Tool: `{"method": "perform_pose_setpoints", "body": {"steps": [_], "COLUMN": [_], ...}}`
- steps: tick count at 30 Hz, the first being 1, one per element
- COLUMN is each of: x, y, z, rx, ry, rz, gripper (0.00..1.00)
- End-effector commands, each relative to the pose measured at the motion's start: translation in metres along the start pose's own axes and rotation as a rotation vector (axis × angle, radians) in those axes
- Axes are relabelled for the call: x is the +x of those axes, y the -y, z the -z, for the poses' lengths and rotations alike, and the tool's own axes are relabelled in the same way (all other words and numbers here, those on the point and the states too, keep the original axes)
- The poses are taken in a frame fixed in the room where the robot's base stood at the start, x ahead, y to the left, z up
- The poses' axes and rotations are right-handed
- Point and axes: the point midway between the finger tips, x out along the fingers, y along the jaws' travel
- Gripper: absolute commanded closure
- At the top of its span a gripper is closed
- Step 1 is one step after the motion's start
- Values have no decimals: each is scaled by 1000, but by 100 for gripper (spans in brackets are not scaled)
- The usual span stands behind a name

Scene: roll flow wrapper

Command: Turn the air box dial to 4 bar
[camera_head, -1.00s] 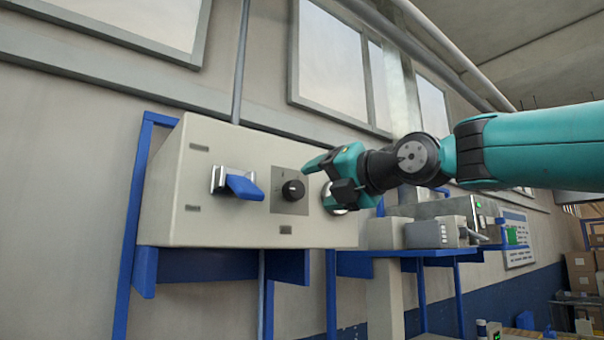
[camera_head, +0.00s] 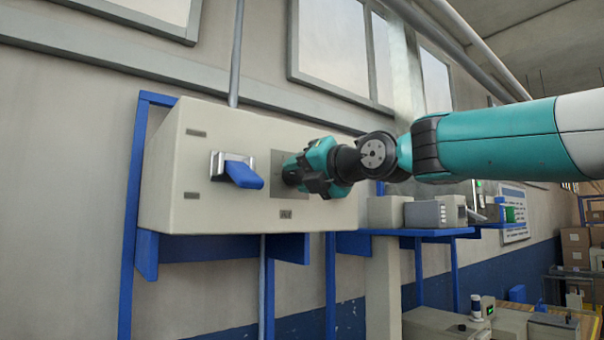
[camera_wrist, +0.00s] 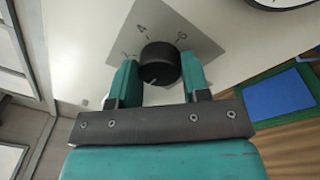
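The air box (camera_head: 225,150) is a beige wall-mounted box with a grey dial plate (camera_head: 285,209) on its front. The dial (camera_wrist: 160,62) is a black round knob; the wrist view shows marks 2, 4 and 6 around its upper side. A pale pointer line on the knob points down and slightly left, away from the 4. My gripper (camera_wrist: 160,78) is at the dial, one teal finger on each side of it. The fingers lie close along the knob; whether they press on it I cannot tell. In the head view my gripper (camera_head: 292,170) hides the dial.
A blue lever handle (camera_head: 243,175) on a metal plate juts out left of the dial. A round gauge (camera_wrist: 285,2) is partly seen at the wrist view's top right. Blue brackets (camera_head: 275,247) hold the box; grey devices (camera_head: 425,214) stand on a shelf to the right.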

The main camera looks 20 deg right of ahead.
Motion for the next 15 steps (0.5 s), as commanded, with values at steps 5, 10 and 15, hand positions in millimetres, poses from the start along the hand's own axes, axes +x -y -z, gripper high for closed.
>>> {"method": "perform_pose_setpoints", "body": {"steps": [5,10,15], "x": [0,0,0], "y": [1,2,4], "z": [1,2,4], "rx": [11,62,166], "ry": [1,4,13], "rz": [0,-4,-13], "gripper": [81,81,81]}}
